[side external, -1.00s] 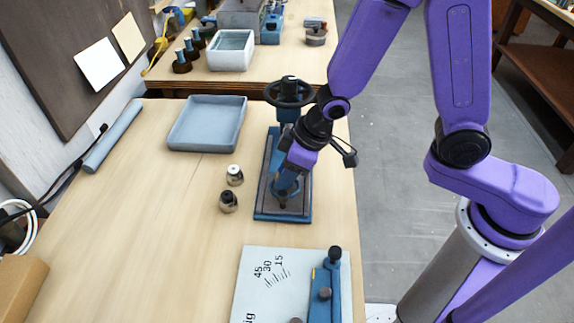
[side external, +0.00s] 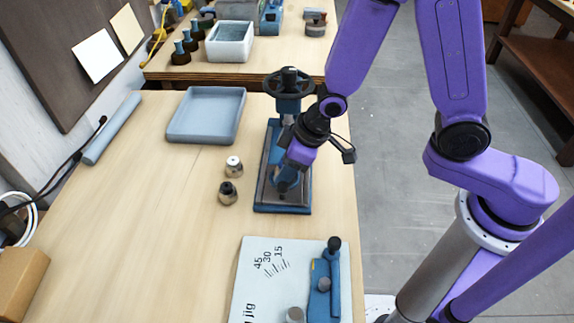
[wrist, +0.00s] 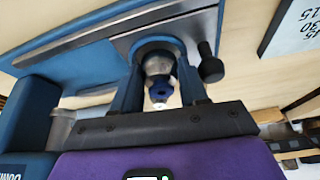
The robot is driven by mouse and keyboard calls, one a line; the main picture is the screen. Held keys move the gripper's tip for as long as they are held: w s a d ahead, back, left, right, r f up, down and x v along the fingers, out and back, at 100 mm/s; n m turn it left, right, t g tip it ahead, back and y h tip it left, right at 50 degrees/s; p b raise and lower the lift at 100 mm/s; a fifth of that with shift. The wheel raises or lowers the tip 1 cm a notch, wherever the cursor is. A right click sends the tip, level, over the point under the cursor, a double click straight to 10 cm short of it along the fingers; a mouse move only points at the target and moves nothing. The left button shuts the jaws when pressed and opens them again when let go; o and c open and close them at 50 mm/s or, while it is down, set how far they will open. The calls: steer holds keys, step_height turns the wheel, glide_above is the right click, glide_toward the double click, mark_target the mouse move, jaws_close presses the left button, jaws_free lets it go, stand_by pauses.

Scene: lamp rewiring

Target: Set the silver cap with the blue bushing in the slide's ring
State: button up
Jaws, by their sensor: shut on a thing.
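The silver cap (wrist: 159,66) with the blue bushing (wrist: 160,88) shows between my fingers in the wrist view. My gripper (wrist: 160,90) is shut on it. The slide's ring (wrist: 158,42) shows as a blue arc just beyond the cap, close around its far side. I cannot tell whether the cap is seated in the ring or just above it. In the side view my gripper (side external: 287,181) points down over the base plate of the blue press (side external: 283,208), and hides the cap and ring.
Two other small caps, one light-topped (side external: 234,166) and one dark-topped (side external: 228,193), stand left of the press. An empty grey-blue tray (side external: 206,116) lies behind them. A marked jig board (side external: 262,290) lies in front. A black knob (wrist: 211,69) sits beside my finger.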

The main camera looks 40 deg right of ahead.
steer(key=o, duration=1.2)
steer(key=shift+s, duration=0.1)
steer(key=shift+a, duration=0.1)
steer(key=shift+s+r, duration=0.15)
steer(key=shift+r, duration=0.6)
steer(key=v, duration=1.6)
steer(key=shift+d, duration=0.35)
steer(key=v, duration=0.5)
steer(key=w+v, duration=0.1)
steer(key=v, duration=0.2)
steer(key=shift+s+a+r, duration=0.1)
steer(key=shift+a+r, duration=0.1)
steer(key=shift+r, duration=0.3)
